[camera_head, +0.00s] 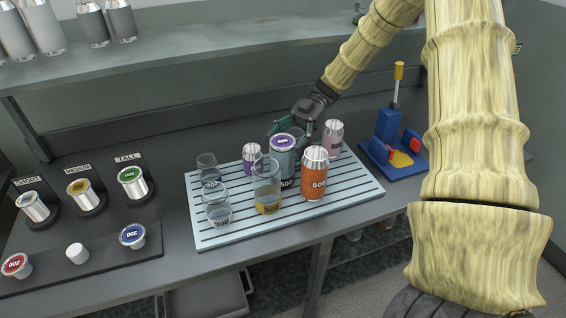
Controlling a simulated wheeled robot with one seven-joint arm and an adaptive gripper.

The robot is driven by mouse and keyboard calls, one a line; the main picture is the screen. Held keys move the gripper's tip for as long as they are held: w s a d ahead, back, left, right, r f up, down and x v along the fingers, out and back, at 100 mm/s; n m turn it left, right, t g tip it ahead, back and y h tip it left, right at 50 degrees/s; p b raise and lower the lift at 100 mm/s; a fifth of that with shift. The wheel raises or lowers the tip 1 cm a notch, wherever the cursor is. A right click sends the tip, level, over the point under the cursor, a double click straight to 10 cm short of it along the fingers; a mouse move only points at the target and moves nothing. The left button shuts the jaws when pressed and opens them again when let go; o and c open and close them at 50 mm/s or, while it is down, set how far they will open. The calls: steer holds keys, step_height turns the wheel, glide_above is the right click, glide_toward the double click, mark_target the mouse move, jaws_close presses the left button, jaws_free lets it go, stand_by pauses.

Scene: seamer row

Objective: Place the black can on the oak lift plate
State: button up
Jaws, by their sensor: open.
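My gripper (298,128) is open, at the back of the slatted tray, close above and behind a pale blue-grey can (283,160) with a purple "300" top. I cannot tell whether its fingers touch that can. No can on the tray looks black; the darkest are two dark grey cans (121,20) on the upper shelf at left. No plate is clearly oak. A blue stand (386,128) at right has red parts, an upright yellow-handled lever and a small yellow plate (401,160), which is empty.
The pale blue tray (215,240) also holds an orange can (314,180), a purple can (251,156), a pink can (333,138) and several glasses (217,205). Lid stacks (133,182) stand on dark holders at left. The shelf (180,55) overhangs the bench back.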

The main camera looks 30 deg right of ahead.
steer(key=c, duration=1.5)
jaws_close()
steer(key=shift+r, duration=0.15)
